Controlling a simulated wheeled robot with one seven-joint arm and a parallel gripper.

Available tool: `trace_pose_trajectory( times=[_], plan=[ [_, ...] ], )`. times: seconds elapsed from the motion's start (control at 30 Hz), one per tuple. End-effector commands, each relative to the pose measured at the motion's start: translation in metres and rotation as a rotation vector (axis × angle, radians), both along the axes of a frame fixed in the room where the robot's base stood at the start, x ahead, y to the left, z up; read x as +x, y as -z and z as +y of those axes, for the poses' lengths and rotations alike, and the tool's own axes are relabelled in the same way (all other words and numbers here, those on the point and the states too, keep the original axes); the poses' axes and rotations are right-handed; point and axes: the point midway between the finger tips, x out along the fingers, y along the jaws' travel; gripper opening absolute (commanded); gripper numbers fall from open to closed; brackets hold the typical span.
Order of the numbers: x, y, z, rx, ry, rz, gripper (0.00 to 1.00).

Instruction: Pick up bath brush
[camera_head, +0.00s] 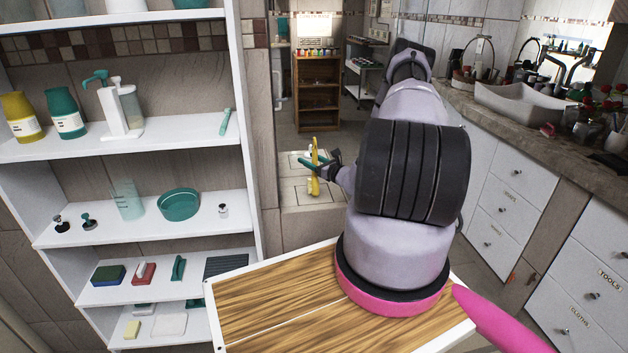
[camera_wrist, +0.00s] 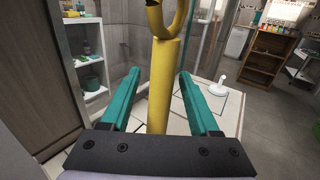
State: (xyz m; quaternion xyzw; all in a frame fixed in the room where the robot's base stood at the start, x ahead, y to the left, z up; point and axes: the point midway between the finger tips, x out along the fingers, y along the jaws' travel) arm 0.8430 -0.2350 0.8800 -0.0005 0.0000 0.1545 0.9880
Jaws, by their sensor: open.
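A yellow brush (camera_head: 314,181), which I take to be the bath brush, stands roughly upright by a pale tiled surface in the head view, with a pale lower end. In the wrist view its thick yellow handle (camera_wrist: 162,85) rises between my fingers and ends in a yellow loop at the top. My gripper (camera_head: 313,163) is open, with its teal fingers on either side of the handle. The wrist view shows a gap between the handle and each finger (camera_wrist: 160,76). The brush's lower end is hidden there behind the gripper's dark body.
A white shelf unit (camera_head: 246,150) with bottles, a teal bowl (camera_head: 179,205) and sponges stands at left. A wooden board top (camera_head: 270,300) is in front, below my arm. White drawers (camera_head: 512,190) and a counter line the right. A white stemmed object (camera_wrist: 219,88) stands beyond my fingers.

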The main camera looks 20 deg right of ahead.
Motion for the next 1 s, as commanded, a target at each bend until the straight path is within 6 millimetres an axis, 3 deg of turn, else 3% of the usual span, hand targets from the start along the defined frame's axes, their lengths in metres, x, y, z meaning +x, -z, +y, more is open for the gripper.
trace_pose_trajectory(
  times=[0.27, 0.37, 0.43, 0.47, 1.0],
  plan=[
    [0.0054, 0.0001, 0.0015, 0.001, 0.001, 0.0, 0.62],
    [0.0052, 0.0001, 0.0015, 0.001, 0.001, 0.0, 0.31],
    [0.0052, 0.0001, 0.0015, 0.001, 0.001, 0.0, 0.05],
    [0.0051, 0.0001, 0.0014, 0.001, 0.001, 0.0, 0.0],
    [0.0049, 0.0001, 0.0014, 0.001, 0.001, 0.0, 0.0]
  ],
)
